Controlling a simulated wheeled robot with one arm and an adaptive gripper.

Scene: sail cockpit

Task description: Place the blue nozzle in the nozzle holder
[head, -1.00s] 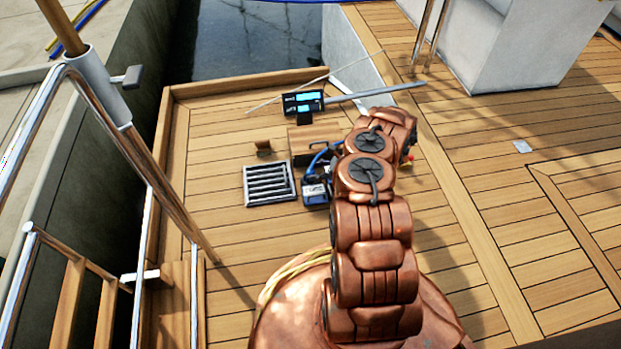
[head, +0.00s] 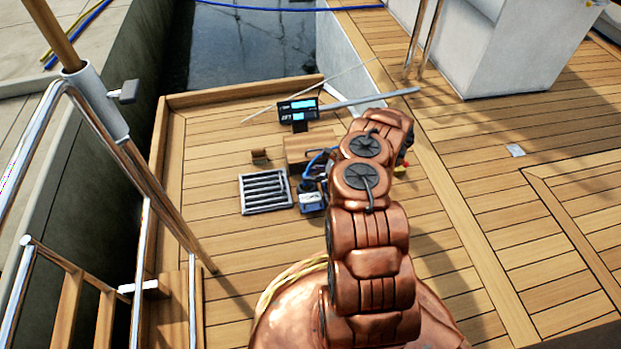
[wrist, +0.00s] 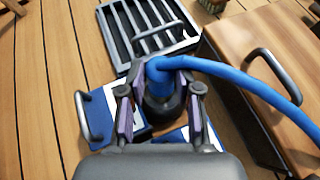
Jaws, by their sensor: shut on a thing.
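The blue nozzle (wrist: 160,84) is between the fingers of my gripper (wrist: 161,92) in the wrist view. A blue hose bends over its top, and a dark collar shows at its lower end. A blue and white box (wrist: 98,122) with a grey handle lies below the gripper, and I take it to be the nozzle holder. It also shows in the head view (head: 312,203). The nozzle appears over the box; its tip and any opening under it are hidden. In the head view my arm hides the gripper.
A slatted grate (head: 265,192) lies left of the box. A wooden box (head: 310,147) with a handle stands behind it. A display (head: 297,109) stands farther back. The hose (wrist: 235,78) runs right over the wooden box. A metal rail (head: 170,195) stands at the left.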

